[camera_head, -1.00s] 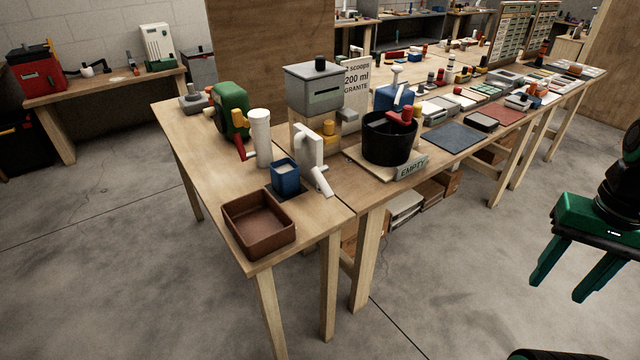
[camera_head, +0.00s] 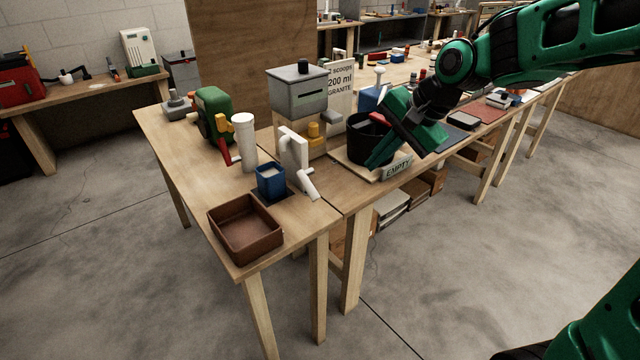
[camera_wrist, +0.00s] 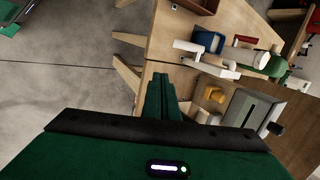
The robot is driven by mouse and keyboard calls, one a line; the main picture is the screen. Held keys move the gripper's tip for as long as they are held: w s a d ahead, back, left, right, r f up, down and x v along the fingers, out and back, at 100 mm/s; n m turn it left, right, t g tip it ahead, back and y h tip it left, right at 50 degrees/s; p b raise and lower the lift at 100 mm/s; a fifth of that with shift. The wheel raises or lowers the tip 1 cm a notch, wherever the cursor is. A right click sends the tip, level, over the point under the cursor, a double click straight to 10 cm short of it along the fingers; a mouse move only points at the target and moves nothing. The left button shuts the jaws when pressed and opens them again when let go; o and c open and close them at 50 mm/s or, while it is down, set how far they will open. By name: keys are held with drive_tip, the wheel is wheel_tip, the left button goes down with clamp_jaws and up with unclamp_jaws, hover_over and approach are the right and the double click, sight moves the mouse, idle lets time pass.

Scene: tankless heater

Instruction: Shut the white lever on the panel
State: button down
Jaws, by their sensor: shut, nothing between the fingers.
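The white panel (camera_head: 291,148) stands upright near the front corner of the bench. Its white lever (camera_head: 307,184) slants down and to the right from it. In the wrist view the panel (camera_wrist: 222,66) and lever (camera_wrist: 187,46) lie up and right of my fingers. My gripper (camera_head: 372,162) is to the right of the lever and apart from it, by the black bucket, pointing down-left. In the wrist view the two fingers of my gripper (camera_wrist: 163,78) are together with nothing between them.
A blue cup (camera_head: 270,183) stands beside the panel, with a brown tray (camera_head: 247,229) in front. A grey dispenser (camera_head: 299,92) with a yellow knob (camera_head: 315,131) is behind. The black bucket (camera_head: 360,140) and the EMPTY sign (camera_head: 397,168) are to the right. The floor in front is clear.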

drive_tip(key=w+a+y, duration=0.1)
drive_tip(key=w+a, duration=0.1)
drive_tip(key=a, duration=0.2)
approach(314, 190)
drive_tip(key=shift+m, duration=0.3)
drive_tip(key=x, duration=0.6)
drive_tip(key=shift+w+f, duration=0.2)
drive_tip(key=shift+f, duration=0.1)
drive_tip(key=shift+a, duration=0.15)
